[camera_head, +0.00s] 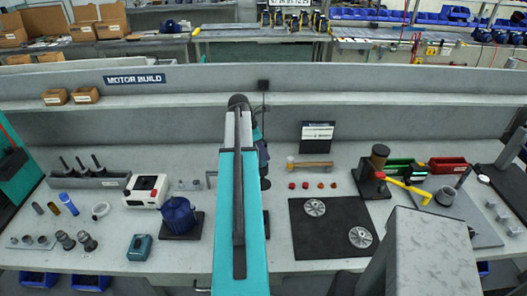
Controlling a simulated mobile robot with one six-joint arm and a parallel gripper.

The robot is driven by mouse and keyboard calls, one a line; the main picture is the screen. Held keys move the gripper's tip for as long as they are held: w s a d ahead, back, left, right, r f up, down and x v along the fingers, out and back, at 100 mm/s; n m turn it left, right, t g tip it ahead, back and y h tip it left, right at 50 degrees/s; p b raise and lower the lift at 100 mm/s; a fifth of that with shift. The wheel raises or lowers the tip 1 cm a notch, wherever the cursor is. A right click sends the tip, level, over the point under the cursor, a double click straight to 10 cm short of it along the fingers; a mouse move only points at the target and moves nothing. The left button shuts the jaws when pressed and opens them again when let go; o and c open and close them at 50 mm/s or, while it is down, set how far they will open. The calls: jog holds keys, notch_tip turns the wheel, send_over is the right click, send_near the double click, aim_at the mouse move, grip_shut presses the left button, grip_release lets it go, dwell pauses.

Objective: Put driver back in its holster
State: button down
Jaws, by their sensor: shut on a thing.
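My teal arm link (240,210) reaches up the middle of the picture, over the bench and toward its back wall. My gripper does not show clearly; the arm hides that area. Just right of the link's far end is a dark upright shape with some teal (262,150), partly covered by the link. A thin dark line runs up from it toward a small black box (263,85) on the back wall. I cannot tell whether this shape is the driver, its holster or part of my wrist. No driver or holster can be made out for certain.
A dark mat (322,250) with two metal discs lies right of the arm. Left are a blue motor (178,214) and a white box (146,191).

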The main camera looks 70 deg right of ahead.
jog(key=shift+f+b, duration=0.45)
jog(key=shift+f, duration=0.95)
jog(key=c, duration=1.3)
grip_release()
jog(key=shift+c, duration=0.2)
jog(key=shift+o, duration=0.6)
jog(key=shift+o, duration=0.7)
jog(key=shift+r, duration=0.15)
jog(key=shift+r+p, duration=2.05)
jog(key=shift+r, duration=0.8)
